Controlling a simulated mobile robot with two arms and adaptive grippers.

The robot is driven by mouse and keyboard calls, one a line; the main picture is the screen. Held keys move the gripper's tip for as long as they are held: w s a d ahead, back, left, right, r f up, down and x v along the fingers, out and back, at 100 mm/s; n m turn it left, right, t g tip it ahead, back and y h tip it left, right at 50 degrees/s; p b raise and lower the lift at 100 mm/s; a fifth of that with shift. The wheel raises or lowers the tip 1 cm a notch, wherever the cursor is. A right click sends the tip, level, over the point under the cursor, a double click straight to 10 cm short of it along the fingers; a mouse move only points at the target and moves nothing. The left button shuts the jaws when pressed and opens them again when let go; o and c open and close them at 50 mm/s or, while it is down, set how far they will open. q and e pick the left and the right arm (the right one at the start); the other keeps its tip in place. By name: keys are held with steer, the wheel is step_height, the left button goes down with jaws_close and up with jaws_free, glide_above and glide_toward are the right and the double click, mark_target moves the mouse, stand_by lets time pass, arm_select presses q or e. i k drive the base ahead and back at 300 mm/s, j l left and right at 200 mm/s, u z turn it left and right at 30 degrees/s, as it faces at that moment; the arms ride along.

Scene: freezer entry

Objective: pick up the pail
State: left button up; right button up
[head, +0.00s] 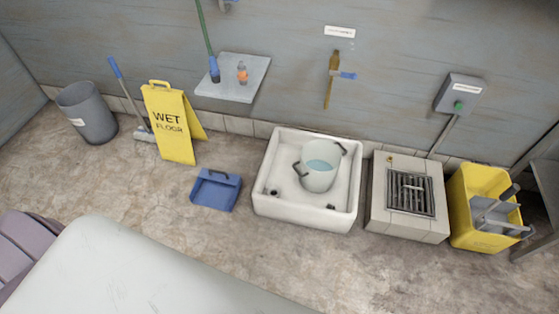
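A light grey pail (319,180) stands upright inside a white square basin (277,210) on the floor by the wall. The pail has a dark handle or grip at each side of its rim, and bluish content, perhaps water, shows inside it. Neither of my grippers is in the head view, and nothing is seen touching the pail.
A tap (334,80) is on the wall above the basin. A tiled block with a grate (411,193) and a yellow mop bucket (472,240) stand right. A blue dustpan (215,190), yellow wet-floor sign (173,130) and grey bin (88,113) are left. Floor before the basin is clear.

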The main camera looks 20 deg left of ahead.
mark_target(320, 163)
steer(key=j+u, duration=0.1)
steer(key=u, duration=0.15)
steer(key=z, duration=1.45)
steer(key=u, duration=1.45)
steer(key=i+l, duration=0.1)
steer(key=i, duration=0.15)
steer(key=i+l+u, duration=0.25)
steer(key=u, duration=0.25)
steer(key=i+l+u, duration=0.45)
